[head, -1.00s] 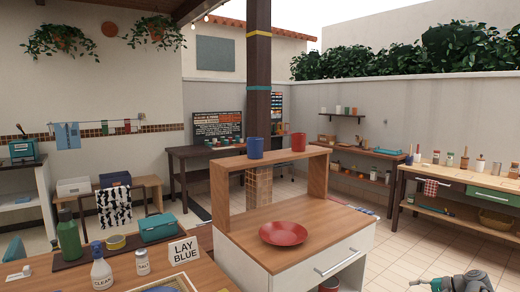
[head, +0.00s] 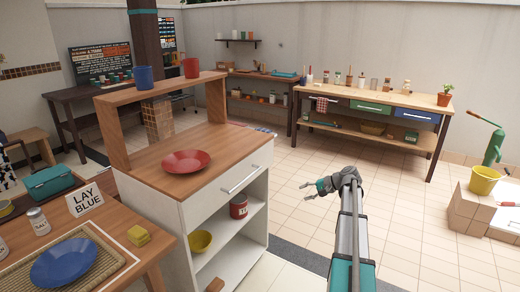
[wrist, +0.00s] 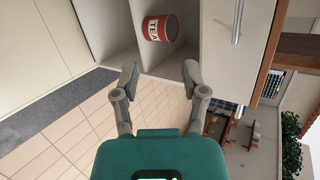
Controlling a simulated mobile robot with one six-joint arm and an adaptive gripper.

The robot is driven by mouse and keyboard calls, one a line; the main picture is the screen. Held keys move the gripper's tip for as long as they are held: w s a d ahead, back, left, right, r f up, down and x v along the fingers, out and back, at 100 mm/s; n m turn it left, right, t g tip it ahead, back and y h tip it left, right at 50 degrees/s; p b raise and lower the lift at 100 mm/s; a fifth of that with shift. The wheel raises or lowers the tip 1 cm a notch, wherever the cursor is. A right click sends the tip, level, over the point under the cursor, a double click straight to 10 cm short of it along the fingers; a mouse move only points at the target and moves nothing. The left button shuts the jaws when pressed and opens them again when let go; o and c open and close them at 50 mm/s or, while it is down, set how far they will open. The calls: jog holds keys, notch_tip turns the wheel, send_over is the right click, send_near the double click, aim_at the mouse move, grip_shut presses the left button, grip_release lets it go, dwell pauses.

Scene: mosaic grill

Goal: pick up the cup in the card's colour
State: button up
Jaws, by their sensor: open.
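A white card (head: 85,199) reading "LAY BLUE" stands on the wooden table at the left in the head view. A blue cup (head: 144,78) stands upright on the raised wooden shelf above the cabinet. A red cup (head: 191,68) stands on the same shelf, to its right. My gripper (head: 307,191) is open and empty, out over the tiled floor to the right of the cabinet and well apart from both cups. In the wrist view my gripper (wrist: 160,71) has its fingers spread with nothing between them. Neither cup can be made out there.
A red plate (head: 186,161) lies on the cabinet top. A red TEA tin (head: 238,206) and a yellow bowl (head: 200,241) sit on its open shelves. A blue plate (head: 63,262) and a yellow sponge (head: 138,236) are on the front table. The tiled floor (head: 315,155) is open.

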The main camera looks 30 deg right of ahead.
jog(key=s+a+f+n+g+h, duration=0.2)
jog(key=s+a+f, duration=0.1)
jog(key=a, duration=0.8)
jog(key=s+a+f+n+g+h, duration=0.1)
jog(key=s+a+f+n+g, duration=0.15)
jog(key=a, duration=0.75)
jog(key=s+a+f+n+g+h, duration=0.2)
jog(key=s+a+n+g, duration=0.1)
jog(key=a, duration=0.8)
jog(key=s+a+f+n+h, duration=0.1)
jog(key=s+a+n+h, duration=0.2)
jog(key=s+a, duration=0.5)
jog(key=shift+s+a+f+n+h, duration=0.2)
jog(key=shift+a+n+h, duration=0.1)
jog(key=shift+a+n, duration=0.1)
jog(key=shift+a+g, duration=0.15)
jog(key=shift+g, duration=0.1)
